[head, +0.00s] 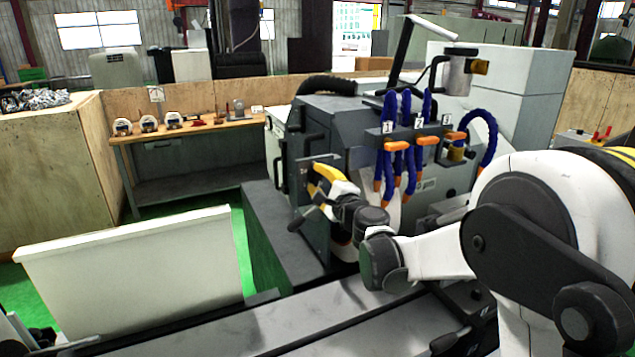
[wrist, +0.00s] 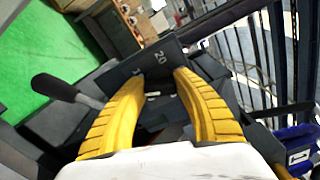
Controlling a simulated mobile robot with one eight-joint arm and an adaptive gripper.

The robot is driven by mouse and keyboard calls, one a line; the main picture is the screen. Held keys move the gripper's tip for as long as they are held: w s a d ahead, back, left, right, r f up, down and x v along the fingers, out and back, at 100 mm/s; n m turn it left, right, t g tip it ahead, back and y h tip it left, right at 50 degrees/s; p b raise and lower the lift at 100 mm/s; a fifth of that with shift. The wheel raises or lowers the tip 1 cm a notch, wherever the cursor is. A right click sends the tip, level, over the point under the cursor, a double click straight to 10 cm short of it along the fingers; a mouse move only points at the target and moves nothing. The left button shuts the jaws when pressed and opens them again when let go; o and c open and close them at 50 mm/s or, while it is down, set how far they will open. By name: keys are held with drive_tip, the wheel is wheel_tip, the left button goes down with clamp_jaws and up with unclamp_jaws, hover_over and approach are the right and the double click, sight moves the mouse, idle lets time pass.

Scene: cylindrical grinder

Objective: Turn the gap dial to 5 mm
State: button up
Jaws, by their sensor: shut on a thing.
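My gripper (head: 320,170) reaches the left side of the grey grinder (head: 340,125) in the head view. In the wrist view its two yellow fingers (wrist: 160,78) are closed around a dark part, which I take to be the gap dial (wrist: 158,66). A dark plate with white numbers stands at the fingertips. One number reads 20; another to its left is partly hidden. The fingers cover much of the dial, and I cannot read its setting.
A black-handled lever (wrist: 62,88) sticks out left of the fingers in the wrist view. Blue hoses with orange nozzles (head: 398,145) hang to the right of my gripper. A white panel (head: 140,270) stands at the front left. A bench with gauges (head: 190,128) is behind.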

drive_tip(key=n+b, duration=0.1)
drive_tip(key=n, duration=0.6)
drive_tip(key=shift+f, duration=0.1)
drive_tip(key=n+b, duration=0.1)
drive_tip(key=n, duration=0.3)
drive_tip(key=shift+w, duration=0.1)
drive_tip(key=n, duration=0.9)
drive_tip(key=shift+d+b, duration=0.1)
drive_tip(key=shift+b, duration=0.3)
drive_tip(key=n, duration=0.4)
drive_tip(key=shift+n, duration=0.3)
drive_tip(key=o, duration=1.2)
drive_tip(key=shift+c, duration=0.2)
